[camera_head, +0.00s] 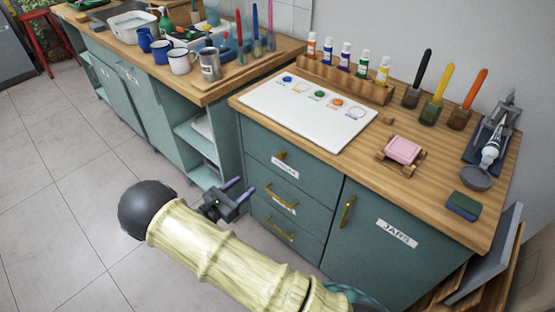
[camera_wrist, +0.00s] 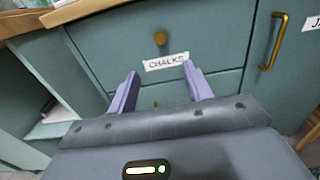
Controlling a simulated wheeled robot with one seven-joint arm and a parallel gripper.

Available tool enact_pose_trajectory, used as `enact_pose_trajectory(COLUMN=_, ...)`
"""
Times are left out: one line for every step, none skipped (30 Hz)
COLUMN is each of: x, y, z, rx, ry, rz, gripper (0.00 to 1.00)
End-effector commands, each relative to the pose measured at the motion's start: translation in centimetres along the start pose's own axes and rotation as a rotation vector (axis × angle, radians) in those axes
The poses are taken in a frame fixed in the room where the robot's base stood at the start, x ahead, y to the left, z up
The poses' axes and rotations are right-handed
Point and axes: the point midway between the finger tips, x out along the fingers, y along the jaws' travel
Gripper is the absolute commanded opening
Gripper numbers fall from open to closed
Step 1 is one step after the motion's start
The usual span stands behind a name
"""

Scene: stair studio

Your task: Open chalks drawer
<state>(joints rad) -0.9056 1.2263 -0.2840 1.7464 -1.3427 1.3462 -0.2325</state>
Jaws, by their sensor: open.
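The chalks drawer (camera_wrist: 205,58) is the top drawer of a teal cabinet, with a brass knob (camera_wrist: 160,37) and a white CHALKS label (camera_wrist: 166,61) below it. It looks shut. In the head view, the chalks drawer (camera_head: 318,178) shows its knob (camera_head: 281,155) and label. My gripper (camera_head: 242,187) is open and empty, in front of the cabinet at its left side. In the wrist view, its purple fingers (camera_wrist: 160,68) point towards the drawer fronts, with the knob above the fingertips and apart from them.
Below are two more drawers with brass handles (camera_head: 283,192) (camera_head: 280,228). A JARS door (camera_head: 385,235) with a vertical handle (camera_head: 347,212) stands right. The wooden worktop (camera_head: 365,160) above holds paints, brushes and a white sheet (camera_head: 307,115). Open shelves lie left; the tiled floor (camera_head: 70,200) is clear.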

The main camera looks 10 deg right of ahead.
Motion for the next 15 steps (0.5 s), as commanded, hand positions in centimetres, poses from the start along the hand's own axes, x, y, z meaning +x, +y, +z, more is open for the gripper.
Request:
enact_pose_trajectory(x=0.5, y=0.0, z=0.0, rx=0.000, ry=-0.001, rz=-0.002, gripper=0.50)
enact_pose_trajectory(x=0.8, y=-0.1, z=0.0, rx=0.000, ry=-0.001, rz=-0.002, gripper=0.50)
enact_pose_trajectory(x=1.4, y=-0.1, z=0.0, rx=0.000, ry=-0.001, rz=-0.003, gripper=0.50)
enact_pose_trajectory(x=1.8, y=-0.1, z=0.0, rx=0.000, ry=-0.001, rz=-0.005, gripper=0.50)
enact_pose_trajectory(x=2.3, y=-0.1, z=0.0, rx=0.000, ry=-0.001, rz=-0.005, gripper=0.50)
enact_pose_trajectory(x=3.0, y=-0.1, z=0.0, rx=0.000, ry=-0.001, rz=-0.005, gripper=0.50)
enact_pose_trajectory(x=3.5, y=-0.1, z=0.0, rx=0.001, ry=0.000, rz=-0.005, gripper=0.50)
enact_pose_trajectory(x=4.0, y=-0.1, z=0.0, rx=0.001, ry=0.000, rz=-0.005, gripper=0.50)
enact_pose_trajectory(x=4.7, y=-0.1, z=0.0, rx=0.000, ry=0.000, rz=-0.005, gripper=0.50)
enact_pose_trajectory(x=5.3, y=-0.1, z=0.0, rx=0.000, ry=0.000, rz=-0.006, gripper=0.50)
enact_pose_trajectory(x=5.8, y=-0.2, z=0.1, rx=0.000, ry=-0.001, rz=-0.006, gripper=0.50)
enact_pose_trajectory(x=6.5, y=-0.1, z=0.0, rx=0.000, ry=0.000, rz=-0.005, gripper=0.50)
enact_pose_trajectory(x=7.0, y=-0.1, z=0.0, rx=0.000, ry=0.000, rz=-0.006, gripper=0.50)
enact_pose_trajectory(x=7.6, y=-0.1, z=0.0, rx=0.000, ry=0.001, rz=-0.005, gripper=0.50)
enact_pose_trajectory(x=8.3, y=-0.1, z=0.0, rx=0.000, ry=0.001, rz=-0.005, gripper=0.50)
